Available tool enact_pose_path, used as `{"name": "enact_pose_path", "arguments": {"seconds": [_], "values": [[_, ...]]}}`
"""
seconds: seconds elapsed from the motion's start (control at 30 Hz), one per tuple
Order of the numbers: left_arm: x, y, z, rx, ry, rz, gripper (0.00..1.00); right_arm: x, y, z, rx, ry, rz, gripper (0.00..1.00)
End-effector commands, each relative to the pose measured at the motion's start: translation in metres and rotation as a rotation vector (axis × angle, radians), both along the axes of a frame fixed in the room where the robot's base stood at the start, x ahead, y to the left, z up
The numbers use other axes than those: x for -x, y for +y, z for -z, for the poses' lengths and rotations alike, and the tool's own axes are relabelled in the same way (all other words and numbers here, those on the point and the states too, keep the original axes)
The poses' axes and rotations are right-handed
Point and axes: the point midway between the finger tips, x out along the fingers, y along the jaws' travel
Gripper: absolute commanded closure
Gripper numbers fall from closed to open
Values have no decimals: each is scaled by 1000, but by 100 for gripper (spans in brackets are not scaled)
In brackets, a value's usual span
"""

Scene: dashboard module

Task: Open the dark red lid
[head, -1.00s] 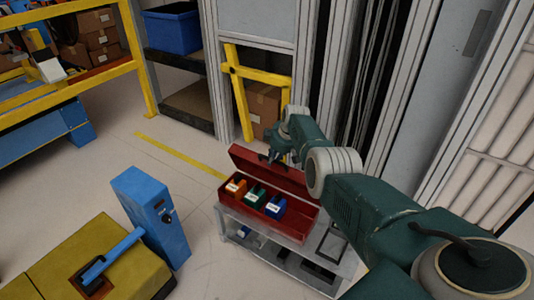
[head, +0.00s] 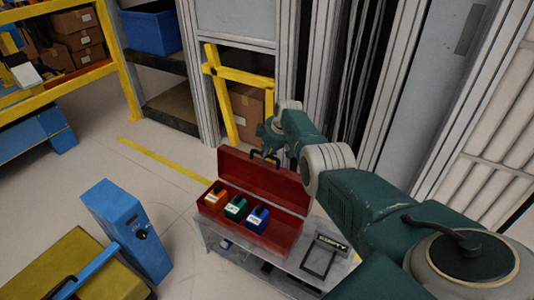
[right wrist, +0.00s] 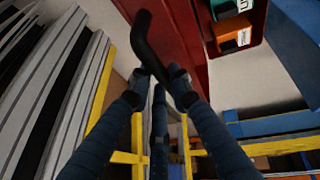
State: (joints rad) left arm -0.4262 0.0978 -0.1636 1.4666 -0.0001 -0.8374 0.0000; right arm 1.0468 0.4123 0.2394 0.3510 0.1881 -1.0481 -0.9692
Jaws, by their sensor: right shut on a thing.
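The dark red lid (head: 258,182) stands raised at the back of the dark red box (head: 283,238), its inner face showing in the head view. Its black handle (head: 257,155) is at the top edge. My right gripper (head: 268,143) is at that edge, shut on the handle. In the right wrist view, the fingers (right wrist: 160,82) close around the black handle (right wrist: 150,42), with the red lid (right wrist: 182,25) beyond. My left gripper is in neither view.
Orange (head: 214,196), green (head: 236,207) and blue (head: 257,218) items sit inside the open box. The box stands on a grey cart (head: 228,245) beside a black frame (head: 320,258). A blue post (head: 128,232) stands on the left. Metal profiles and yellow bars rise behind.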

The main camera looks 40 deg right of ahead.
Motion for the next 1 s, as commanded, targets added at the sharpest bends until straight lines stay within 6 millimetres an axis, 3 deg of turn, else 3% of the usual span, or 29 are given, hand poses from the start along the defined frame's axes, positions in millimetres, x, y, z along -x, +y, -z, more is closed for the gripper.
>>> {"name": "enact_pose_path", "arguments": {"seconds": [0.37,0.4,0.5,1.0], "values": [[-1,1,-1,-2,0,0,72,1,-3,0,5,1,0,100],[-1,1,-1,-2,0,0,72,1,-3,0,5,1,0,75],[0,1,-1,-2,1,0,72,1,-2,0,4,1,0,61],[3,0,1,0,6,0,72,3,-2,-8,3,-3,1,61]]}}
